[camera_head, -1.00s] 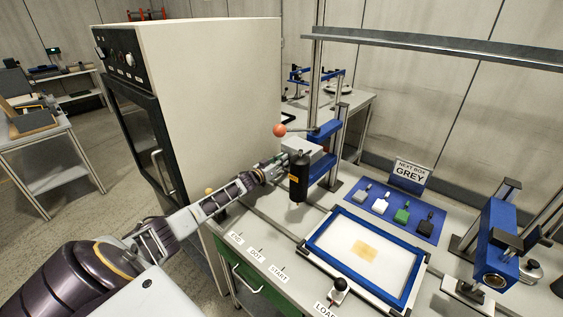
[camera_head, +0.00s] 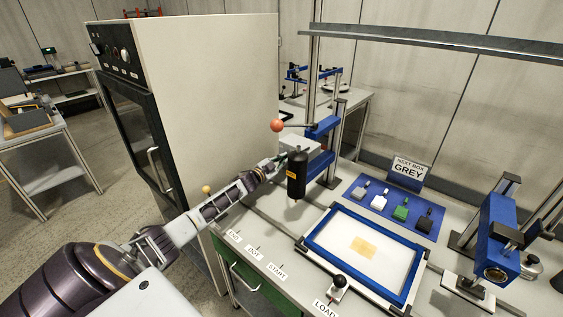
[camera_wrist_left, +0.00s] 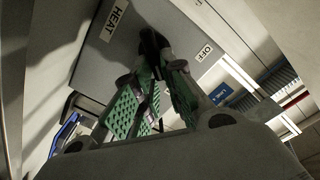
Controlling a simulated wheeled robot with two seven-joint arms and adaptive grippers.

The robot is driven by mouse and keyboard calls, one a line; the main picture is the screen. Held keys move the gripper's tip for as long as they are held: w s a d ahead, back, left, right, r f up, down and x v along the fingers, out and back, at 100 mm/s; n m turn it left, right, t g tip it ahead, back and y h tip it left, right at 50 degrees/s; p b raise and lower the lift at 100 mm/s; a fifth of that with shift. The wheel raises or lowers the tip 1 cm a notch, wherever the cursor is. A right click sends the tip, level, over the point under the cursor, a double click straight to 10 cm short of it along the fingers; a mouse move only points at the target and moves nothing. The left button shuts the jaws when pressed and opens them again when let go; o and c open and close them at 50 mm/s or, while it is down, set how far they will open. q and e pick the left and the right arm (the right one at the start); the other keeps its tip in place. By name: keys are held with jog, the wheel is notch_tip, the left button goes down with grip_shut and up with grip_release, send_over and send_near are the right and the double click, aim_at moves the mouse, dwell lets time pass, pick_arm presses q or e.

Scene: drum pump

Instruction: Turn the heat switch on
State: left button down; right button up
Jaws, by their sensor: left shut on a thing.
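My left gripper (camera_head: 273,166) reaches to the side of a light grey box (camera_head: 299,142) behind the black heater cylinder (camera_head: 297,174). In the left wrist view its green-padded fingers (camera_wrist_left: 160,68) are shut on a small black switch (camera_wrist_left: 150,42) on the box's grey face. A HEAT label (camera_wrist_left: 115,18) is to the left of the switch and an OFF label (camera_wrist_left: 205,53) to the right. The fingers partly hide the switch, so I cannot tell its setting. My right gripper is not in view.
A lever with an orange ball (camera_head: 277,126) sticks out above the gripper. A blue-framed tray (camera_head: 320,248) and a blue mat (camera_head: 371,219) with small boxes lie on the bench to the right.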

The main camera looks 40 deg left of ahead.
pick_arm(q)
jog(key=shift+d+f+m, duration=0.1)
jog(key=shift+f+m, duration=0.05)
jog(key=shift+m, duration=0.65)
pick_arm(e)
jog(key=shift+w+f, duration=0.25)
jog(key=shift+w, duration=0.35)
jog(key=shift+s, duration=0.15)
pick_arm(q)
jog(key=c, duration=1.6)
grip_release()
jog(key=shift+c, duration=0.2)
jog(key=shift+o, duration=0.7)
jog(key=shift+s+a, duration=0.15)
jog(key=shift+s, duration=1.85)
jog(key=shift+s+a, duration=0.15)
jog(key=shift+s, duration=1.85)
jog(key=shift+s+a, duration=0.15)
jog(key=shift+s, duration=1.85)
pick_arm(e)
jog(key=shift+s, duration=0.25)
pick_arm(q)
jog(key=shift+r, duration=0.2)
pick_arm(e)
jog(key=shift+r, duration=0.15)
